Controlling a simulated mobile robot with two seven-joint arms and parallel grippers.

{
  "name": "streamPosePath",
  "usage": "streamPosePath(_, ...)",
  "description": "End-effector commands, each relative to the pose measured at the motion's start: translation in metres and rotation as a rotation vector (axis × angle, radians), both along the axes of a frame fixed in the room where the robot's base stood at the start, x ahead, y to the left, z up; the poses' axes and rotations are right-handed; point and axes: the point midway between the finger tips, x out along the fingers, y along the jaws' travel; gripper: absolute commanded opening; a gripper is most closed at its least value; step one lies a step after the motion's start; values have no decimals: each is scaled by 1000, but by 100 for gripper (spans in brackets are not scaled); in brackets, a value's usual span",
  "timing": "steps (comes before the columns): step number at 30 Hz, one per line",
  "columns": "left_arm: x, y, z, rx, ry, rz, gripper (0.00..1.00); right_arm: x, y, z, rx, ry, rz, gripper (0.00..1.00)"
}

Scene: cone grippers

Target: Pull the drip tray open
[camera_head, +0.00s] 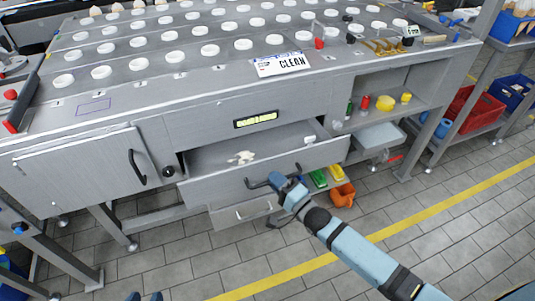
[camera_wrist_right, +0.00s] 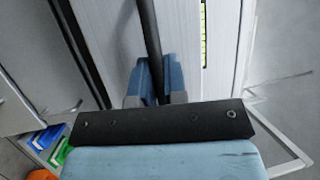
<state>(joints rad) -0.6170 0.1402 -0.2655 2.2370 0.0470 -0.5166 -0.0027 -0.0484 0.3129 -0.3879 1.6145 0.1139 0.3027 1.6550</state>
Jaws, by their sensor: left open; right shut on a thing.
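The drip tray (camera_head: 240,174) is a grey metal drawer under the machine's front. It stands pulled out, with its inside showing. A small whitish piece (camera_head: 242,157) lies in it. My right gripper (camera_head: 276,181) is shut on the dark bar handle (camera_head: 259,184) on the tray's front. In the right wrist view the black handle (camera_wrist_right: 149,30) runs between the blue fingers of the gripper (camera_wrist_right: 150,88). My left gripper (camera_head: 144,297) shows only as two blue fingertips, apart and empty, at the bottom edge of the head view.
A lower drawer front (camera_head: 240,214) with its own handle is below the tray. A closed cabinet door (camera_head: 85,175) is to the left. Green and yellow bins and an orange container (camera_head: 342,194) stand right of the tray. The tiled floor in front is clear.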

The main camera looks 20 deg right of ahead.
Motion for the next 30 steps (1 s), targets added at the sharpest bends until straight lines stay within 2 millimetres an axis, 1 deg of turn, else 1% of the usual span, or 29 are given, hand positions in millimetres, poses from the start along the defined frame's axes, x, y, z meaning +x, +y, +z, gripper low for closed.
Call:
streamPosePath(1,0,1,8,8,7,2,43,-14,-1,6,-1,4,1,0)
streamPosePath(6,-1,4,9,30,26,5,43,-48,-2,4,0,3,0,0)
streamPosePath(9,-2,5,8,39,34,7,43,-64,-3,3,-1,2,1,0)
streamPosePath(12,-2,7,7,46,41,8,43,-75,-3,3,-2,-1,0,0)
streamPosePath(15,-2,7,8,49,43,9,43,-83,-4,2,-1,-2,0,0)
streamPosePath(19,-2,8,8,53,43,9,43,-88,-4,1,-2,-3,0,0)
streamPosePath(30,-3,8,6,54,46,10,43,-89,-4,1,-1,-4,0,0)
